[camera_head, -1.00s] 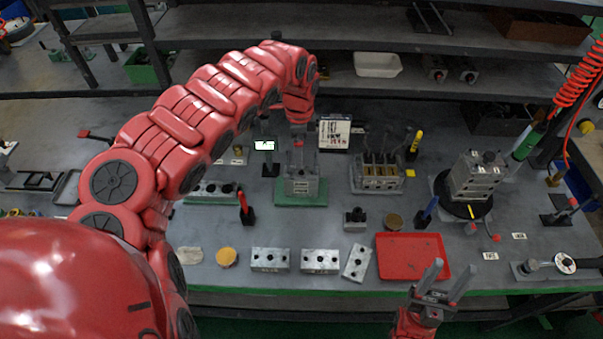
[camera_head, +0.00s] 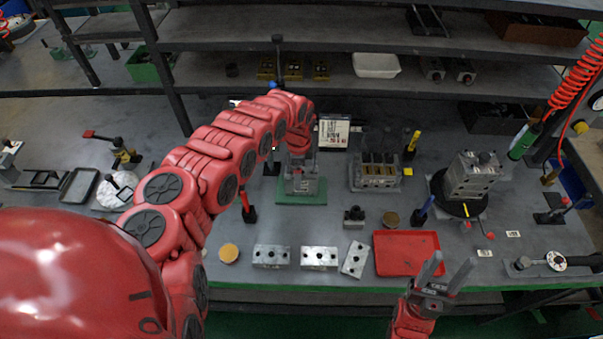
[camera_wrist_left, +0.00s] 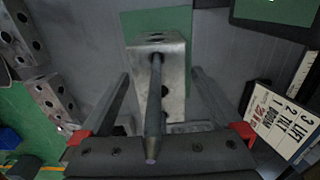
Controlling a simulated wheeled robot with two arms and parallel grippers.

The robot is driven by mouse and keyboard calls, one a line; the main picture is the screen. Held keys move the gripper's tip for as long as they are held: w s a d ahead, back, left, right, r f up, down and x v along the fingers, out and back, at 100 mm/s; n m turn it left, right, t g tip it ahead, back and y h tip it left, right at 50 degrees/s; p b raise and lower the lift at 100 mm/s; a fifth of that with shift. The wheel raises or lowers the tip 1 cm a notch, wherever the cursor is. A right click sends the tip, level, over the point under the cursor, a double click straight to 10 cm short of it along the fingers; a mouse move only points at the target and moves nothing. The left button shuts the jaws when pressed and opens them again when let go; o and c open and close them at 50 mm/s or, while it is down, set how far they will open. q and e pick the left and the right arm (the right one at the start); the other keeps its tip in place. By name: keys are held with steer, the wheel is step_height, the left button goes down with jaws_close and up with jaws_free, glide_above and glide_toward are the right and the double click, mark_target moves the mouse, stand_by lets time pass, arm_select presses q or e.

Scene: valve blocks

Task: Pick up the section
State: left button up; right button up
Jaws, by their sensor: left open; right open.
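A grey metal block, likely the section (camera_head: 301,186), sits on a green mat (camera_head: 285,198) at mid-table in the head view. In the left wrist view the block (camera_wrist_left: 172,88) shows as a pale holed body between my left fingers, with a dark rod (camera_wrist_left: 154,105) in front of it. My left gripper (camera_wrist_left: 158,75) is open, one finger on each side of the block, with gaps visible. In the head view my left wrist hides most of that hand and the block's top. My right gripper (camera_head: 455,262) is open and empty before the red tray's front edge.
A red tray (camera_head: 408,267) lies at the front. Several holed metal blocks (camera_head: 319,257) lie left of it. A valve block (camera_head: 376,171) and a sign (camera_head: 334,132) stand close right of my left gripper. Another block (camera_head: 472,176) stands on a black turntable.

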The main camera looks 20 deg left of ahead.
arm_select(q)
steer(key=shift+f, duration=0.15)
jaws_close()
stand_by(0.4)
